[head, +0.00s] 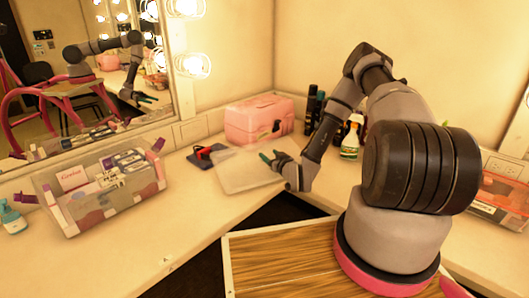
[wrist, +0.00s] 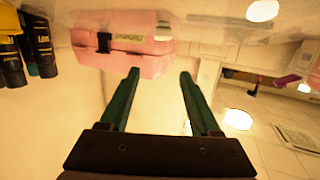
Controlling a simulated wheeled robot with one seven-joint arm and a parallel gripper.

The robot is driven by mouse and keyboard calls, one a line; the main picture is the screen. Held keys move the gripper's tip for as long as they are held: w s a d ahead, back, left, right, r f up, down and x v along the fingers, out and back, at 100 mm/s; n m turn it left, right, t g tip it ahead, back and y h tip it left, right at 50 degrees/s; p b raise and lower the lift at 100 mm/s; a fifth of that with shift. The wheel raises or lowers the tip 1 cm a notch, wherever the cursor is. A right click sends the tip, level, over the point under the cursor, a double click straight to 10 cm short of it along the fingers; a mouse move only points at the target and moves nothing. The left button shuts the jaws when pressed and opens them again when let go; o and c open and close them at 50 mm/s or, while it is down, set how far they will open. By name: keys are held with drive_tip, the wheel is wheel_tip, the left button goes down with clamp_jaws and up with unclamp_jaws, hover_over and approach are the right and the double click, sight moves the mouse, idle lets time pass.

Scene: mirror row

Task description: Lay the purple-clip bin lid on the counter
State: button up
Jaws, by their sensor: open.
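The clear bin (head: 120,203) with purple clips stands open on the counter (head: 196,232) at the left, with packets and boxes showing inside. A see-through flat lid (head: 240,176) appears to lie flat on the counter in the middle, in front of the pink case. I cannot tell whether all of it touches the counter. My gripper (head: 268,157) is at the lid's right edge, its green fingers pointing left. In the wrist view my gripper (wrist: 158,75) is open, its fingers apart with nothing clearly between them.
The pink case (head: 258,120) stands behind the lid; it also shows in the wrist view (wrist: 125,55). A dark pad (head: 203,159) with a red item is left of the lid. Bottles (head: 351,140) stand behind my arm. A blue bottle (head: 11,218) is at far left.

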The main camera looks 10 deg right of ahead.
drive_tip(key=v, duration=0.4)
drive_tip(key=shift+s, duration=0.1)
drive_tip(key=w+d+r+g+h, duration=0.1)
drive_tip(key=d+r+g, duration=0.2)
drive_tip(key=r, duration=0.8)
drive_tip(key=w+d+r+g+h, duration=0.1)
drive_tip(key=d+r+g+h, duration=0.15)
drive_tip(key=r, duration=0.85)
drive_tip(key=s+d+r+m+g, duration=0.1)
drive_tip(key=s+r+m, duration=0.2)
drive_tip(key=s+r, duration=0.75)
drive_tip(key=s+a+r+m+g+y, duration=0.1)
drive_tip(key=s+r, duration=0.4)
drive_tip(key=s, duration=0.5)
drive_tip(key=s+a+r+m+g+y, duration=0.1)
drive_tip(key=s+a+r+m, duration=0.1)
drive_tip(key=s+r, duration=0.4)
drive_tip(key=s, duration=0.4)
drive_tip(key=shift+a+m, duration=0.25)
drive_tip(key=shift+m, duration=0.15)
drive_tip(key=shift+r, duration=0.15)
